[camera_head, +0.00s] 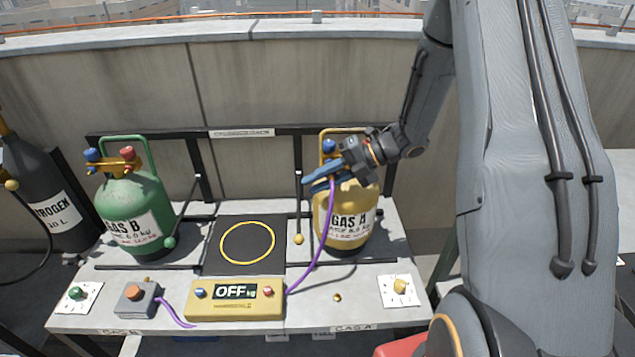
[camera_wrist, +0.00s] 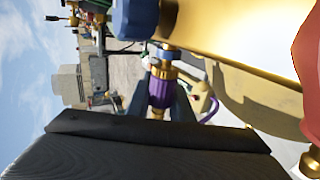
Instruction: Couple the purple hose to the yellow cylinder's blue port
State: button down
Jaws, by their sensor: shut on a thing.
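The yellow cylinder (camera_head: 349,222), labelled GAS A, stands upright at the right of the bench. Its blue port (camera_head: 328,146) shows at the top left of its valve, and a blue part fills the top of the wrist view (camera_wrist: 135,18). My gripper (camera_head: 322,178) is in front of the cylinder's valve. It is shut on the end of the purple hose (camera_head: 322,243), whose purple and brass coupling (camera_wrist: 160,90) shows between the fingers in the wrist view. The coupling lies close to the blue port; I cannot tell whether they touch. My gripper hides much of the valve in the head view.
A green cylinder (camera_head: 137,215) labelled GAS B stands at left. A black scale plate (camera_head: 222,262) and a yellow box reading OFF (camera_head: 235,308) are between them. A grey box with an orange button (camera_head: 138,299) is at front left. A dark nitrogen cylinder (camera_head: 45,190) stands far left.

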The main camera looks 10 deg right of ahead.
jog(key=shift+w+d, duration=0.1)
jog(key=shift+w, duration=0.4)
dwell(0.6)
jog(key=c, duration=1.5)
grip_release()
jog(key=shift+s+a+p, duration=0.25)
jog(key=shift+s+p, duration=0.25)
jog(key=shift+s, duration=0.75)
jog(key=shift+s+a+p, duration=0.25)
jog(key=shift+s+p, duration=0.3)
jog(key=shift+s, duration=0.65)
jog(key=shift+s+a+p, duration=0.25)
jog(key=shift+s+p, duration=0.25)
jog(key=shift+s, duration=0.75)
